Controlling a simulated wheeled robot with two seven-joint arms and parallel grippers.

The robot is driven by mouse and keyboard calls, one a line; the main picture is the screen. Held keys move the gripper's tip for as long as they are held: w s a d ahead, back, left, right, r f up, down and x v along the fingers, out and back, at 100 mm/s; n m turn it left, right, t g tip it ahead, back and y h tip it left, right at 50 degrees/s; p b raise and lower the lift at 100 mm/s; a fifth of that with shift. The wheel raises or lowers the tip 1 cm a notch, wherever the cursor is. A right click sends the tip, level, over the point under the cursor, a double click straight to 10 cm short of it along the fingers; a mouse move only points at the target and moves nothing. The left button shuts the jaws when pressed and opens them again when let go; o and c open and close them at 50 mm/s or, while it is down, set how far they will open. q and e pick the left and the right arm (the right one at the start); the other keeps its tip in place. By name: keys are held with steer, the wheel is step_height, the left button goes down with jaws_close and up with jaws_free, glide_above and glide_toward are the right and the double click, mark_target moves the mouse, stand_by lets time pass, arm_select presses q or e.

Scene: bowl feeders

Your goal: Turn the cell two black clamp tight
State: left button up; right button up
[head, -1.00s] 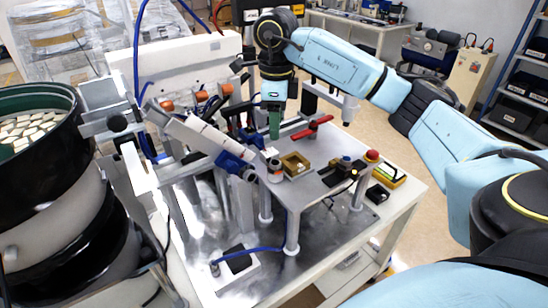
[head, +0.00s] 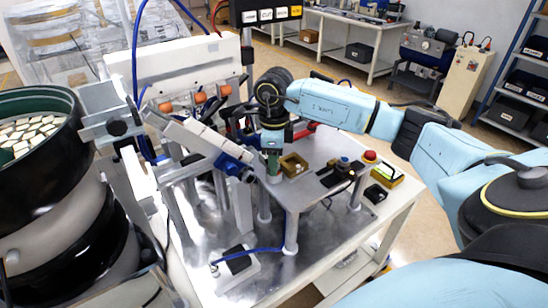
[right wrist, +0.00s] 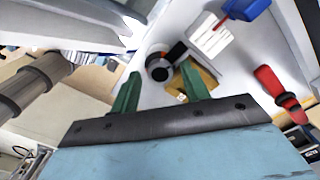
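My right gripper (head: 273,165) points down over the metal table, close beside a small brass box (head: 294,165). In the right wrist view its two green fingers (right wrist: 162,92) stand apart with nothing between them. Beyond the fingertips is a round black piece (right wrist: 158,70) with red and white parts, next to the brass box. It is hidden behind the gripper in the head view. Black levers (head: 240,130) stand behind, too small to make out. I cannot tell which black part is the cell two clamp. My left gripper is not in view.
A red handle (right wrist: 278,86) lies near the brass box. A blue-ended inclined rail (head: 232,165) stands left of my right gripper. A red button (head: 370,156) and small devices are at the table's right. A black bowl feeder (head: 40,170) fills the left.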

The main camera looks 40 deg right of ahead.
steer(key=c, duration=0.8)
steer(key=shift+m, duration=0.4)
steer(key=m, duration=0.7)
steer(key=shift+r, duration=0.1)
steer(key=m, duration=0.4)
steer(key=shift+w+m+p, duration=0.1)
steer(key=shift+m+p, duration=0.3)
steer(key=shift+m, duration=1.8)
